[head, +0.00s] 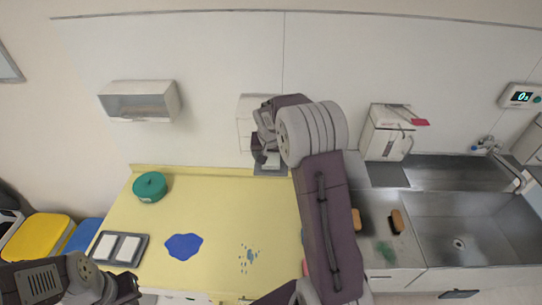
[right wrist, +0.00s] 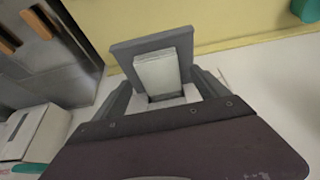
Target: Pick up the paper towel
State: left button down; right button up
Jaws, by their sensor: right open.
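The paper towel (right wrist: 158,74) shows in the right wrist view as a pale stack in front of a grey plate (right wrist: 124,50). My right gripper (right wrist: 164,88) is open, with one finger on each side of the towel; I cannot tell whether they touch it. In the head view my right gripper (head: 264,152) is at the white wall dispenser (head: 246,118), and the arm hides much of it. My left gripper (head: 125,289) is low at the left, by the yellow counter's near edge; its jaws are unclear.
The yellow counter (head: 210,210) holds a green round container (head: 150,187), a grey tray (head: 105,262) with white pads, and a blue spill (head: 184,247). A second white wall box (head: 385,135) hangs to the right. The steel sink (head: 465,225) is at far right.

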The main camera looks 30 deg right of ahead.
aim_at(271, 159)
jog(key=shift+x, duration=0.9)
jog(key=c, duration=0.9)
pick_arm(q)
jog(key=shift+r, duration=0.4)
pick_arm(e)
jog(key=c, duration=0.5)
pick_arm(q)
jog(key=shift+f+b, duration=0.6)
pick_arm(e)
notch_tip(271, 159, up, 18)
